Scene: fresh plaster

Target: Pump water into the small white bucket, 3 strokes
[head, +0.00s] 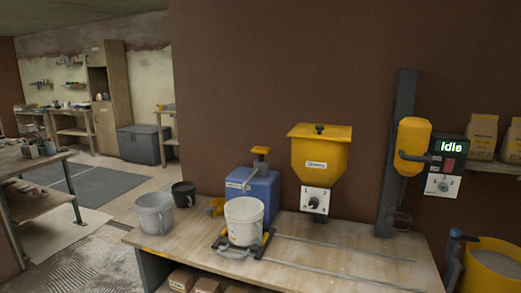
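The small white bucket (244,221) stands upright on a dark carrier with yellow parts (224,242) on the wooden workbench. Right behind it is a blue water container (262,188) with a yellow pump head (261,152) on top and a grey spout arm (254,176). The spout's end appears near the back rim of the bucket; I cannot tell if it is over the opening. The inside of the bucket is too small to read. Neither of my grippers is in the head view.
A grey bucket (154,212), a black bucket (183,194) and a yellow scoop (217,206) stand left on the bench. A yellow hopper (320,154) with a dial is behind. Rails (345,247) run right towards a yellow mixer (412,147) whose display reads "Idle". The bench's right half is clear.

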